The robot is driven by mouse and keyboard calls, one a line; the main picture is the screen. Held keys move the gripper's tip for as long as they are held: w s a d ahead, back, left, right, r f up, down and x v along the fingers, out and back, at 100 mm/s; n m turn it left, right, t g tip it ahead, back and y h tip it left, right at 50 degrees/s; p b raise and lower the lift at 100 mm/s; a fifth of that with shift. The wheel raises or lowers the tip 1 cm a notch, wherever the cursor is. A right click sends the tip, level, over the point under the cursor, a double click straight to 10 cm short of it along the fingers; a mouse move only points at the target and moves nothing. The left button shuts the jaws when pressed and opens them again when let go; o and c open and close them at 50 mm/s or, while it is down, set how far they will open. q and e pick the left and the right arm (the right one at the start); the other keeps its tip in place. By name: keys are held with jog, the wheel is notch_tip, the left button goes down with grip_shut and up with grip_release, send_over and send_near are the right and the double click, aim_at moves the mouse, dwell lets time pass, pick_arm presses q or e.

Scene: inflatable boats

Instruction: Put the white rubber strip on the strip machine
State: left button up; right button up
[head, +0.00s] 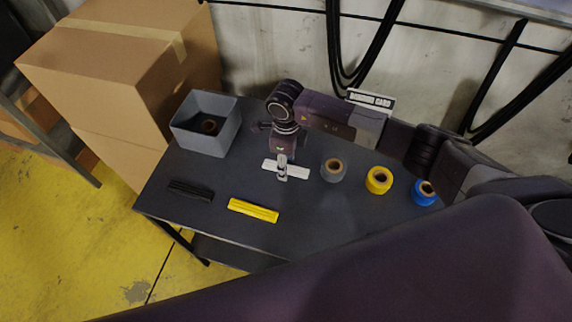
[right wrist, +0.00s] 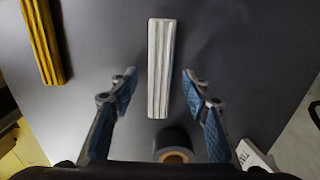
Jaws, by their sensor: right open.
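The white rubber strip (head: 301,173) lies flat on the dark table, near its middle. My right gripper (head: 282,174) points down over it, and its fingers cover part of the strip in the head view. In the right wrist view the ribbed white strip (right wrist: 161,62) runs lengthwise, its near end between the spread fingers of the right gripper (right wrist: 158,82). The fingers are open on both sides of it, with gaps, and hold nothing. My left gripper is not in view. I cannot make out a strip machine in these frames.
A yellow strip (head: 253,210) and a black strip (head: 190,191) lie to the left. Grey (head: 333,171), yellow (head: 379,181) and blue (head: 424,194) tape rolls stand to the right. A grey bin (head: 205,130) holds a roll. Cardboard boxes (head: 120,60) stand beside the table (head: 215,226).

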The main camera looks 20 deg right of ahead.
jog(key=shift+f, duration=0.15)
grip_shut()
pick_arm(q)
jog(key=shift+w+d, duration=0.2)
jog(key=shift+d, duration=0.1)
pick_arm(e)
jog(key=shift+w+r, duration=0.15)
jog(key=shift+r, duration=0.45)
notch_tip(320, 180, up, 19)
jog(key=b, duration=0.5)
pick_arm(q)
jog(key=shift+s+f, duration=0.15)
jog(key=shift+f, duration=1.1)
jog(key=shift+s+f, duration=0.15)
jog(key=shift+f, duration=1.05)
pick_arm(e)
jog(key=s+d+n, duration=0.4)
jog(key=s+n, duration=1)
jog(key=n, duration=1)
jog(key=shift+n, duration=0.4)
